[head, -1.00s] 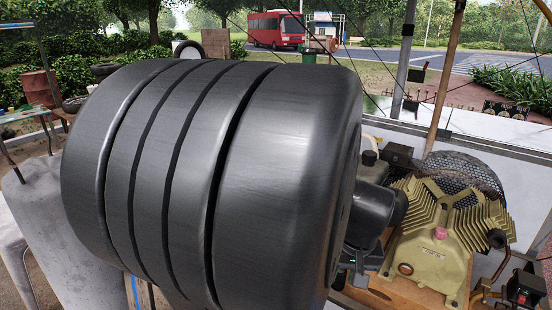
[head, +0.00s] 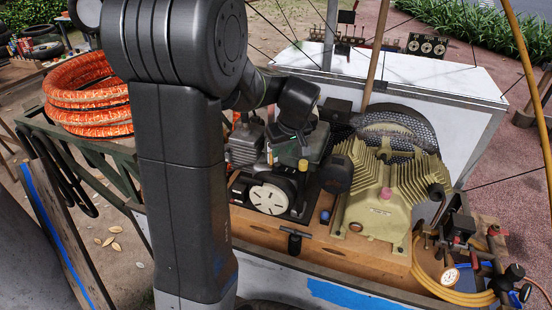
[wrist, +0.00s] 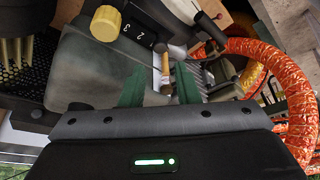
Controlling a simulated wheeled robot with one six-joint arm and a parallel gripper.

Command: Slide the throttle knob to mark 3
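The yellow knob (wrist: 105,23) shows at the upper left of the wrist view. It sits beside a black strip (wrist: 143,32) with white digits; a 3 and a 2 are readable, the 3 nearer the knob. The knob appears to stand beyond the 3 end, but its exact setting cannot be told. My gripper (wrist: 159,86) has its two green fingers apart, with no grip on anything visible. The knob lies ahead and left of the fingers, apart from them.
An orange ribbed hose (wrist: 290,80) curves along the wrist view's right side. In the head view, the tan finned compressor (head: 380,195) is right of the engine, and a T-handle (head: 294,236) is in front.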

